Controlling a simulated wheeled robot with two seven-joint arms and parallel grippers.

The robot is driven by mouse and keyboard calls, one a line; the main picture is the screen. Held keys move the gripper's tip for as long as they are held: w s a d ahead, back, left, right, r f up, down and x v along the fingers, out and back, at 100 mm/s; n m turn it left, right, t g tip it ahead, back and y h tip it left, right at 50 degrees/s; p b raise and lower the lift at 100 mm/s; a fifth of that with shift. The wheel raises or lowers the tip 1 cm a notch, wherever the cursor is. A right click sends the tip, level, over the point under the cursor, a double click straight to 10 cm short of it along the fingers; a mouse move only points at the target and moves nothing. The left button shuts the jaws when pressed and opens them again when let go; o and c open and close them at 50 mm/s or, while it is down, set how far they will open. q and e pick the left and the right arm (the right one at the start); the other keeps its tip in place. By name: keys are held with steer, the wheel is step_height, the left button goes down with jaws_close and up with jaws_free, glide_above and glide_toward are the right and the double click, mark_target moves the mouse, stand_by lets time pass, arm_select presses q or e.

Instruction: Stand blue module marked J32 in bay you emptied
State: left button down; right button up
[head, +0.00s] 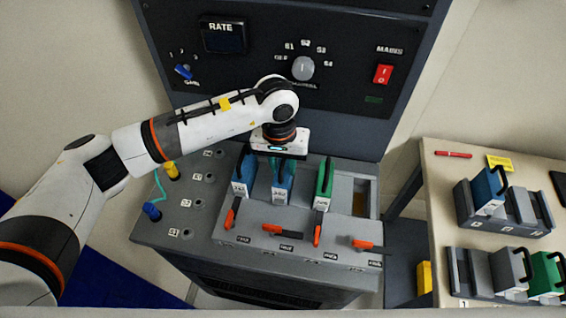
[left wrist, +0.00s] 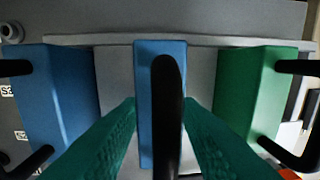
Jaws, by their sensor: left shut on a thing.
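My left gripper (head: 282,172) points down over the rack (head: 220,228), with its teal fingers on both sides of a blue module (head: 282,192). In the left wrist view, this module (left wrist: 150,110) and its black handle lie between the fingers (left wrist: 160,125). It stands upright in the second bay from the left; I cannot tell if its base rests on the bay floor. Its marking is too small to read. Another blue module (head: 240,185) stands left of it and a green module (head: 324,187) right of it. My right gripper is out of view.
The rightmost bay (head: 361,202) is empty. Orange levers sit along the rack front; the second (head: 276,229) and fourth (head: 366,245) lie sideways. A side table (head: 435,185) at right bears two grey holders (head: 465,212) with modules. A control panel (head: 340,95) rises behind.

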arm_select(q)
steer(key=shift+f+b, duration=0.2)
steer(key=shift+b, duration=0.15)
stand_by(0.3)
steer(key=c, duration=0.9)
jaws_free()
steer(key=shift+c, duration=0.2)
steer(key=shift+r, duration=0.35)
step_height(320, 180, up, 11)
steer(key=b, duration=0.4)
steer(key=shift+a+r, duration=0.15)
steer(key=shift+a, duration=0.25)
